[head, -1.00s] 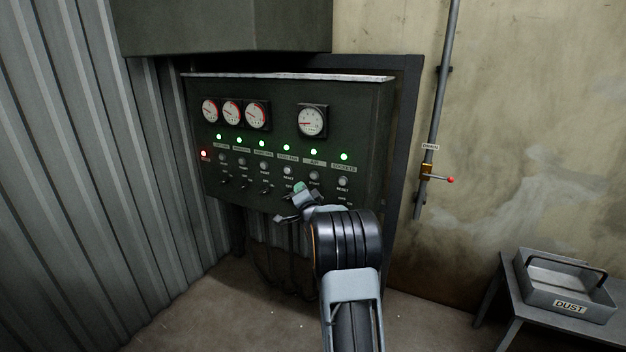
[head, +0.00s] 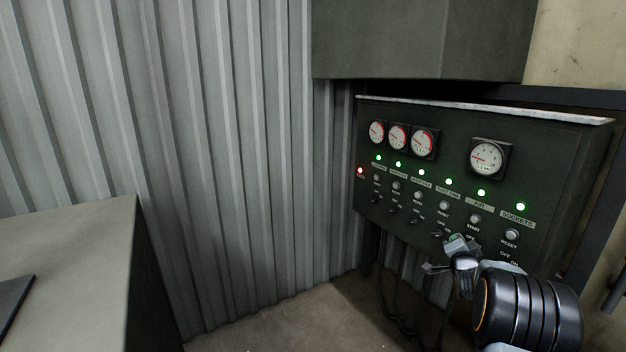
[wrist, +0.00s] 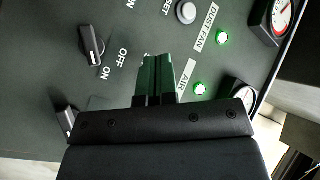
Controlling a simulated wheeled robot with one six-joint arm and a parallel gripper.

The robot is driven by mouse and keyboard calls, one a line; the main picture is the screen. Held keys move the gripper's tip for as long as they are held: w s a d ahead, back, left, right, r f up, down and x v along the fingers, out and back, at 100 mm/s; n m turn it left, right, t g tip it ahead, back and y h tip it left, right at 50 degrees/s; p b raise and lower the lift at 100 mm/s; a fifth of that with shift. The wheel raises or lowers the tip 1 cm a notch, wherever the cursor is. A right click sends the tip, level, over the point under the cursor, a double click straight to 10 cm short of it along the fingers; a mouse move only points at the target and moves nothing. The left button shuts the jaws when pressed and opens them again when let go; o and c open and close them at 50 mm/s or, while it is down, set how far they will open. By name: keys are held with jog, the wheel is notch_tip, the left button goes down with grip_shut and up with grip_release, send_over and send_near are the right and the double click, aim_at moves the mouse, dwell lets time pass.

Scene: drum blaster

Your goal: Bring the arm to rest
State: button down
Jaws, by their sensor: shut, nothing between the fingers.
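My gripper (head: 452,243) is at the lower right of the head view, in front of the lower part of a dark green control panel (head: 545,150). In the wrist view my gripper (wrist: 154,62) shows its green fingers shut together with nothing between them. Behind the fingers lie the panel face (wrist: 40,30), a switch knob (wrist: 91,44) marked OFF and ON, a round button (wrist: 186,12) and lit green lamps (wrist: 222,38). I cannot tell whether the fingertips touch the panel. My arm partly hides the panel's lower right.
The panel carries several gauges (head: 487,158), green lamps and one red lamp (head: 360,170). A dark box (head: 420,40) overhangs it. A corrugated metal wall (head: 230,150) stands to the left, with a grey-green cabinet or bench (head: 90,240) at far left. Bare floor (head: 290,320) lies between.

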jog(key=s+a+f+n+g, duration=0.1)
jog(key=s+f+n+g, duration=0.1)
jog(key=s+f+g, duration=0.5)
jog(key=s+a+n+g+y+p, duration=0.3)
jog(key=s+a+n+p, duration=0.15)
jog(key=a, duration=0.35)
jog(key=s+a+r+n+g+y+p, duration=0.3)
jog(key=s+a+r+n+p, duration=0.4)
jog(key=s+a+r, duration=1.1)
jog(key=s+a+p, duration=0.3)
jog(key=shift+s+a+g, duration=0.2)
jog(key=shift+s+g, duration=0.1)
jog(key=shift+s, duration=0.05)
